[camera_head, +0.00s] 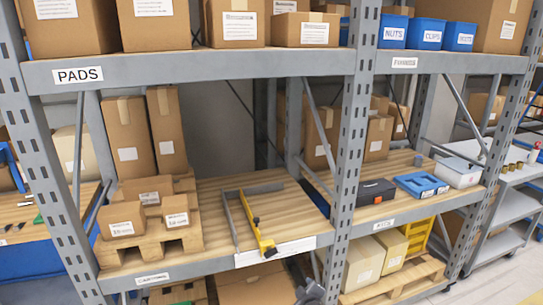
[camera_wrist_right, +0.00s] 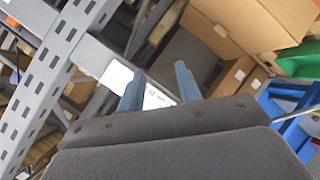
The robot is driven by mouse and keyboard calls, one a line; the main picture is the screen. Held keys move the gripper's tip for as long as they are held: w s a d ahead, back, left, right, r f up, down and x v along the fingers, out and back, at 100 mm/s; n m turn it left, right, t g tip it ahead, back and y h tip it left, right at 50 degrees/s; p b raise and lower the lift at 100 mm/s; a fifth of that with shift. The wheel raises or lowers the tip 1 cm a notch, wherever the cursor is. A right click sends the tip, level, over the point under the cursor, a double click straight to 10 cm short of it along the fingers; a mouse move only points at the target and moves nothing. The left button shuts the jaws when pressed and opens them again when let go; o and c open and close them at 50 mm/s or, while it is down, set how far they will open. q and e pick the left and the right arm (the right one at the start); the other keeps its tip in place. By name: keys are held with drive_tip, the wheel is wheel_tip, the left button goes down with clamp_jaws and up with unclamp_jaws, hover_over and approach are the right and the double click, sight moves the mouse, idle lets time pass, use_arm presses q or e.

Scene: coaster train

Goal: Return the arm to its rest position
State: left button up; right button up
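My right gripper (camera_head: 311,292) shows only as a dark grey part at the bottom edge of the head view, below the shelf's front beam. In the right wrist view the right gripper (camera_wrist_right: 159,69) has its two blue-grey fingers apart, with nothing between them. Behind the fingers are a white label and cardboard boxes, apart from the fingers as far as I can tell. Most of the right arm is out of the head view. My left arm and left gripper are not in view.
A grey rack upright (camera_head: 349,150) and the front beam (camera_head: 215,265) stand close to the right gripper. A yellow-and-grey frame (camera_head: 255,222) lies on the middle shelf. Cartons (camera_head: 122,222) sit on a pallet at left. A black case (camera_head: 376,191) and blue bin (camera_head: 420,185) are right.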

drive_tip(key=s+d+f+m+g, duration=0.3)
drive_tip(key=s+f, duration=0.6)
drive_tip(key=f, duration=0.2)
drive_tip(key=s+d+f+m+g, duration=0.2)
drive_tip(key=s+f+m+g, duration=0.2)
drive_tip(key=s+f, duration=0.6)
drive_tip(key=s+f+g, duration=0.1)
drive_tip(key=s+f, duration=0.4)
drive_tip(key=s, duration=0.4)
drive_tip(key=s+f+m+g, duration=0.1)
drive_tip(key=s+f, duration=0.4)
drive_tip(key=s, duration=0.5)
drive_tip(key=s+f+m+g, duration=0.1)
drive_tip(key=s+f, duration=0.4)
drive_tip(key=s, duration=0.5)
drive_tip(key=shift+s+d+f+g+y, duration=0.15)
drive_tip(key=shift+s+d+g+y, duration=0.15)
drive_tip(key=shift+g, duration=0.4)
